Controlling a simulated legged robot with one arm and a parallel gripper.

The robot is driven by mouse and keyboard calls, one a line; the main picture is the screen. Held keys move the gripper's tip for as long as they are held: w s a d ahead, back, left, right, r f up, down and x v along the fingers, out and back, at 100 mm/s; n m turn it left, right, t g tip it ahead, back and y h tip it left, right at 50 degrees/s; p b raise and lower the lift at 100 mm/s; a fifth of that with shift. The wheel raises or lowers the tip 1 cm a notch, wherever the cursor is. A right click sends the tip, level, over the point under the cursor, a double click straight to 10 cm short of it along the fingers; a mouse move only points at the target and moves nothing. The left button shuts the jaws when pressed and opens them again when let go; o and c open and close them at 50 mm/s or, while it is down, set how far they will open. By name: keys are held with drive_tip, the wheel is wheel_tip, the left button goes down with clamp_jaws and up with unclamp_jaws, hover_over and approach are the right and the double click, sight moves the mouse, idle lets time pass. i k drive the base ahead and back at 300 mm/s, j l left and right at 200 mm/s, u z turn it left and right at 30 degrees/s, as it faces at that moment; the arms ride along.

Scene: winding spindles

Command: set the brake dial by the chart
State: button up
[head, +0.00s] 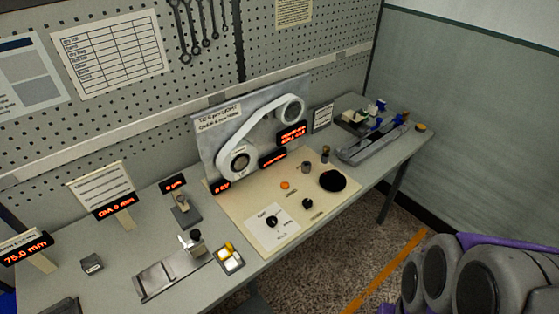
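A black knob (272,220) sits on a white plate with small markings (266,234), on the front of a cream panel (240,205). It looks like the brake dial, but its lettering and setting are too small to read. A second small black knob (307,204) is to its right. A ruled table on white paper (112,52) hangs on the pegboard; its entries cannot be read. A lined card (99,183) stands on the bench at left, and another small card (322,117) stands behind the panel. I cannot tell which is the brake chart. My gripper is not in view.
A belt-and-pulley unit (262,135) with red displays stands behind the panel. A black disc (333,180) and an orange button (285,185) are on the panel. A "75.0 mm" display (26,249), a metal slide (172,271) and a yellow-white switch box (229,259) occupy the left bench.

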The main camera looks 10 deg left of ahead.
sight(271, 221)
drive_tip(key=i+j+u, duration=0.1)
drive_tip(key=i+u, duration=0.15)
drive_tip(key=u, duration=0.15)
drive_tip(key=i+u, duration=0.25)
drive_tip(key=u, duration=0.15)
drive_tip(key=i+u, duration=0.25)
drive_tip(key=u, duration=0.2)
